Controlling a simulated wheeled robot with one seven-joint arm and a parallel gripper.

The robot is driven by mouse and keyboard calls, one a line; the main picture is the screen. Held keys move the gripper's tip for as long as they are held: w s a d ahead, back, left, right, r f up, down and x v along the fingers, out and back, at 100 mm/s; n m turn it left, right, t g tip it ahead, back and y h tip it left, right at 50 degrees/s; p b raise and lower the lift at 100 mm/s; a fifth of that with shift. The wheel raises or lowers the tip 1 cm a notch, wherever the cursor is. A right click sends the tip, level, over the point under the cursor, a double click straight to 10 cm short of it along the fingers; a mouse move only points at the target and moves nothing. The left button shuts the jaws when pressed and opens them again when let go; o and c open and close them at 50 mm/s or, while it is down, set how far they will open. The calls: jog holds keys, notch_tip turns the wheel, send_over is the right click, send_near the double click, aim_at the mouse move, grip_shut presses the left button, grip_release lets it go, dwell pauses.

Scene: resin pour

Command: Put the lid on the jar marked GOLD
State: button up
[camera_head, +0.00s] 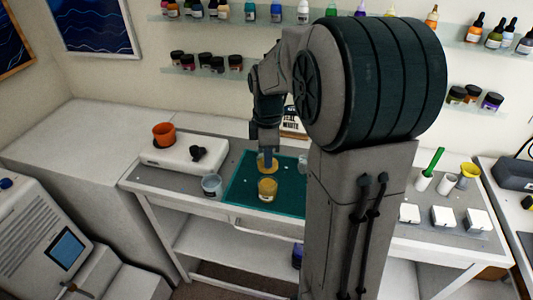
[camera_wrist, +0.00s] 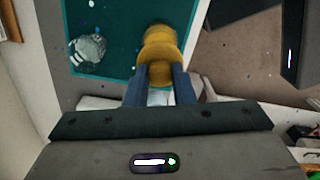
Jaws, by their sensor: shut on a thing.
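A jar with gold contents (camera_head: 267,189) stands on the green mat (camera_head: 238,190); I cannot read its label. My gripper (camera_head: 267,158) points down just above and behind this jar in the head view. It is shut on a round gold-coloured piece (camera_head: 268,168), which looks like the lid. In the wrist view my two blue fingers (camera_wrist: 158,84) hold the gold piece (camera_wrist: 158,72) between them. Another gold round shape (camera_wrist: 161,38), likely the jar, shows right beyond it. I cannot tell whether the two touch.
A clear cup (camera_head: 211,185) stands left of the mat, and a clear vessel (camera_head: 303,162) is partly hidden behind my arm. A white device (camera_head: 184,152) with an orange cup (camera_head: 164,134) on it stands at the left. White blocks (camera_head: 444,217) lie at the right.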

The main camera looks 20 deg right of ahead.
jog(key=shift+f+b, duration=1.75)
jog(key=shift+f, duration=0.9)
jog(key=shift+f, duration=0.1)
jog(key=o, duration=1.5)
jog(key=shift+r+p, duration=2.95)
jog(key=shift+r, duration=0.6)
